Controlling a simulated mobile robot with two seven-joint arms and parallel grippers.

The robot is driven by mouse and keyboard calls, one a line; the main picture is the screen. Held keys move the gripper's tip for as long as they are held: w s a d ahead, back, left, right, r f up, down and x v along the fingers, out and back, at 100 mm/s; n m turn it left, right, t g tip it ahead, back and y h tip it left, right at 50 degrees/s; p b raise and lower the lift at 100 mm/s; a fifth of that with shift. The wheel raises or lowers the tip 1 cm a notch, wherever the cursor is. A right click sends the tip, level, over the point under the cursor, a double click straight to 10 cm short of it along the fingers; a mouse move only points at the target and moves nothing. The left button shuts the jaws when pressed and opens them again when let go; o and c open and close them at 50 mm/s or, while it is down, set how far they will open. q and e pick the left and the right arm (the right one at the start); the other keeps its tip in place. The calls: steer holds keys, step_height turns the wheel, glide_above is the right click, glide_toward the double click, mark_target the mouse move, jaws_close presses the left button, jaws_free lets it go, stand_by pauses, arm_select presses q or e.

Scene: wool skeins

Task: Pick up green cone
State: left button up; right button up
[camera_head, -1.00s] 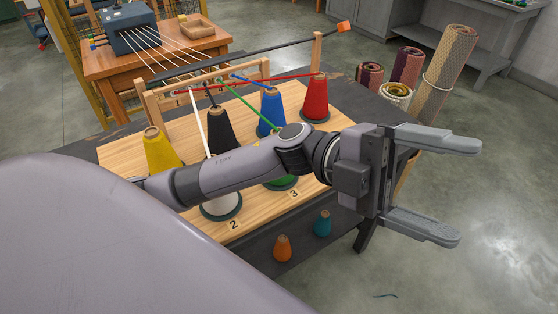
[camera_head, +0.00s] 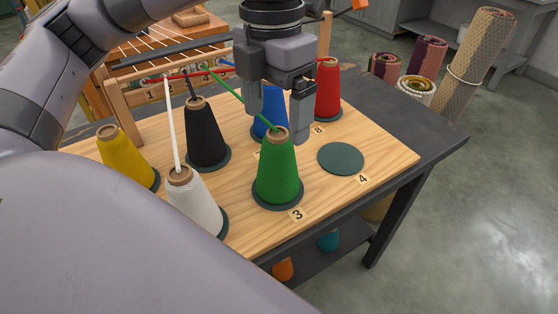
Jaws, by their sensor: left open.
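The green cone (camera_head: 278,178) stands upright on a dark disc by the label 3 on the wooden board (camera_head: 330,205). A green strand runs from its top up and left towards the wooden rack. My left gripper (camera_head: 278,125) hangs from the top of the picture with its fingers pointing down. It is open and empty. One finger shows to the left and one to the right of the cone's top, close to it in the picture; I cannot tell the exact depth. My gripper partly hides the blue cone (camera_head: 268,108). My right gripper is out of view.
A white cone (camera_head: 195,205), black cone (camera_head: 205,135), yellow cone (camera_head: 125,160) and red cone (camera_head: 328,88) stand around. An empty dark disc (camera_head: 340,158) lies by label 4. The wooden rack (camera_head: 122,110) with strands is behind. Rolled rugs (camera_head: 478,65) stand beyond the table.

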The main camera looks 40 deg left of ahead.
mark_target(277, 132)
arm_select(q)
steer(key=shift+w+a, duration=0.2)
steer(key=shift+a, duration=0.25)
steer(key=shift+a+f, duration=0.15)
steer(key=shift+f, duration=0.15)
steer(key=f, duration=0.6)
steer(key=shift+w+d+f, duration=0.2)
steer(key=shift+w+d, duration=0.05)
steer(key=shift+d, duration=0.15)
steer(key=c, duration=1.6)
steer(key=shift+c, duration=0.2)
steer(key=shift+r, duration=0.15)
